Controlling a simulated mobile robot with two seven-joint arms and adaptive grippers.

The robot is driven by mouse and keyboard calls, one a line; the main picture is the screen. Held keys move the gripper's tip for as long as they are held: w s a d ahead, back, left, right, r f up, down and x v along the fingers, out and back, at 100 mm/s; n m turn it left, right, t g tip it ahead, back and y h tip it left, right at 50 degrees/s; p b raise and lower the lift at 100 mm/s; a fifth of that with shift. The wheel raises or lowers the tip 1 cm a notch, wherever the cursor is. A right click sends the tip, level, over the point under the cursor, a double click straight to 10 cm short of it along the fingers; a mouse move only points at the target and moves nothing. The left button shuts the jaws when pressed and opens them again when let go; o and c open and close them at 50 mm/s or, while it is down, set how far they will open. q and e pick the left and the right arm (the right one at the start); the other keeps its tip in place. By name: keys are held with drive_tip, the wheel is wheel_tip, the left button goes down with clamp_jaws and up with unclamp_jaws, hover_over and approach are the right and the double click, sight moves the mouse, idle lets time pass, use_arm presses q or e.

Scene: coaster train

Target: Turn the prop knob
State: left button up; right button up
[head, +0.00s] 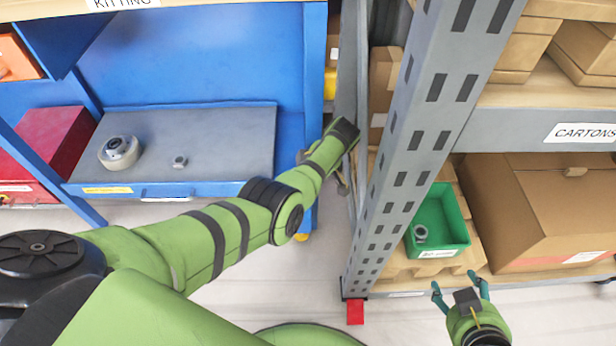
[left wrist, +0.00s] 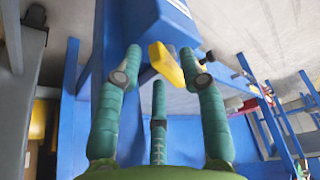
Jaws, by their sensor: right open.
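I cannot make out for sure which part is the prop knob. In the left wrist view, a yellow block (left wrist: 166,65) on a blue frame (left wrist: 135,30) lies beyond and between the spread fingers of my left gripper (left wrist: 162,55). No clear grip on it shows. In the head view, my left arm reaches right across the bench to the grey upright, and the hand is mostly hidden there. My right gripper (head: 457,284) is open and empty at the lower right, below the green bin (head: 450,205).
A grey tray (head: 225,125) on the blue bench holds a round roller-like part (head: 119,153) and a small metal piece (head: 179,162). A red box (head: 45,150) stands left. A perforated grey post (head: 420,130) and shelves with cartons (head: 545,200) fill the right.

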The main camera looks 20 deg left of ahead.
use_arm(q)
drive_tip(key=shift+d, duration=0.1)
drive_tip(key=v, duration=1.2)
